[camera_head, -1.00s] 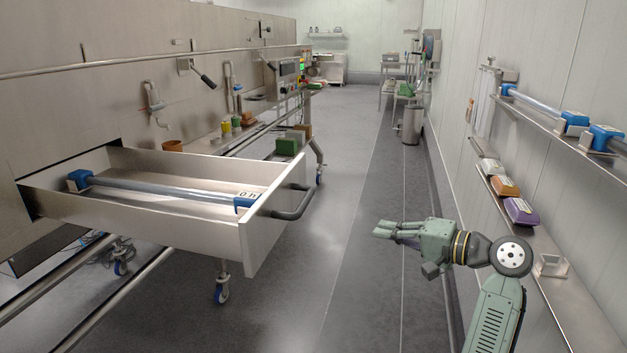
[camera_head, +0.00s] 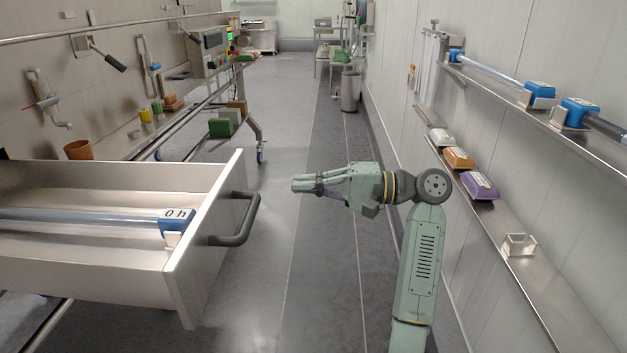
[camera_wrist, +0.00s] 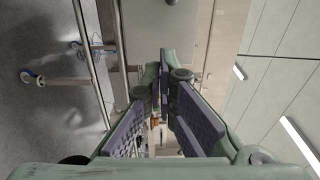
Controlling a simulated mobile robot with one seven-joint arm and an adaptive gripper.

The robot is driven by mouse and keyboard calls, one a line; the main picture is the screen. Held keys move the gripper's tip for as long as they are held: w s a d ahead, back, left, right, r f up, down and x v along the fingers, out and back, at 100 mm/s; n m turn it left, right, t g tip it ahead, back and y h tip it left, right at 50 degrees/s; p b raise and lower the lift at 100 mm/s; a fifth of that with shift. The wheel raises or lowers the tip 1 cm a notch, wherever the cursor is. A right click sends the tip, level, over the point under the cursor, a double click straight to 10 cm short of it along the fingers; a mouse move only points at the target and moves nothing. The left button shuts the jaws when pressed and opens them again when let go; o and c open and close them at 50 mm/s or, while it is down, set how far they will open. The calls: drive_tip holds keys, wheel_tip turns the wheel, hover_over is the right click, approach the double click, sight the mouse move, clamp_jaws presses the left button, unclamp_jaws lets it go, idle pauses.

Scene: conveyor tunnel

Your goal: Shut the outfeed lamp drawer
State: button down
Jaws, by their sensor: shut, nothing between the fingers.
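The outfeed lamp drawer (camera_head: 205,250) stands pulled out at the left of the head view. Its dark bar handle (camera_head: 238,222) is on the front panel, facing right. A lamp tube with a blue end cap (camera_head: 178,219) lies inside the drawer. My gripper (camera_head: 298,184) is shut and empty, pointing left. In the picture it is to the right of the handle with a gap between them. In the wrist view, the fingers (camera_wrist: 160,110) close together ahead of the palm. I cannot make out the handle there.
A wall shelf on the right holds blue-capped lamps (camera_head: 540,94). A lower ledge holds several packs, including a purple one (camera_head: 480,186), and an empty bracket (camera_head: 518,244). A wheeled stand with a green box (camera_head: 222,127) is beyond the drawer. The aisle floor (camera_head: 290,130) is clear.

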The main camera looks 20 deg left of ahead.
sight(242, 183)
drive_tip(key=p+x, duration=0.1)
drive_tip(key=x, duration=0.8)
drive_tip(key=shift+a+p, duration=0.25)
drive_tip(key=shift+p, duration=0.15)
